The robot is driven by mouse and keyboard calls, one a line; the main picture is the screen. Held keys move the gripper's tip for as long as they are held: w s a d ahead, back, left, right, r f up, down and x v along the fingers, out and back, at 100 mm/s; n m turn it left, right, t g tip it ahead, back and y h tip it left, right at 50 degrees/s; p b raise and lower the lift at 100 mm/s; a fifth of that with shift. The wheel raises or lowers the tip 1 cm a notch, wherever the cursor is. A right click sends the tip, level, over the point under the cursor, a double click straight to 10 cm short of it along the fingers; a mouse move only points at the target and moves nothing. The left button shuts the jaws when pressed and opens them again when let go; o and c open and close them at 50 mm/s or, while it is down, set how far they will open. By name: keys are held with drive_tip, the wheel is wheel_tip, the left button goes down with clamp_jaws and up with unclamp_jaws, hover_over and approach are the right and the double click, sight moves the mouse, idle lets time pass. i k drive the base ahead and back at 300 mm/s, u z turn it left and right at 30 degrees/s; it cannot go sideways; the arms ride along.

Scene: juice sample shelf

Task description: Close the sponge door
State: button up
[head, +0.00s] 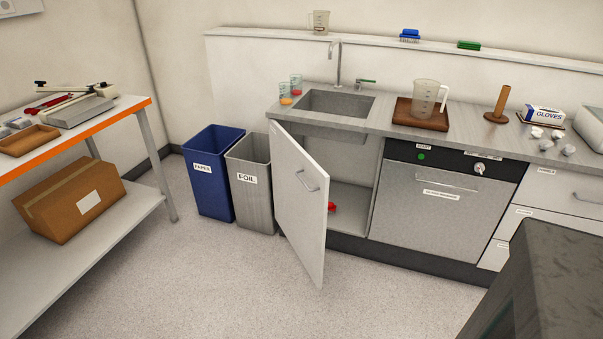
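A white cabinet door (297,205) under the sink stands wide open, swung out into the room on its left-hand hinge side. It has a metal bar handle (307,180) on the face turned toward the right. The open cabinet (352,190) behind it shows a pale inside with a small red item (332,207) on its floor, partly hidden by the door. No label on the door can be read. My gripper is not in view.
Blue PAPER bin (212,190) and grey FOIL bin (250,190) stand left of the door. A closed dishwasher (440,200) is to the right. A dark block (545,290) fills the lower right corner. An orange-edged table (75,142) is at left. The floor (230,285) in front is clear.

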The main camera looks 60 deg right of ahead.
sight(300, 186)
drive_tip(key=u, duration=0.05)
drive_tip(key=i, duration=1)
drive_tip(key=z, duration=0.05)
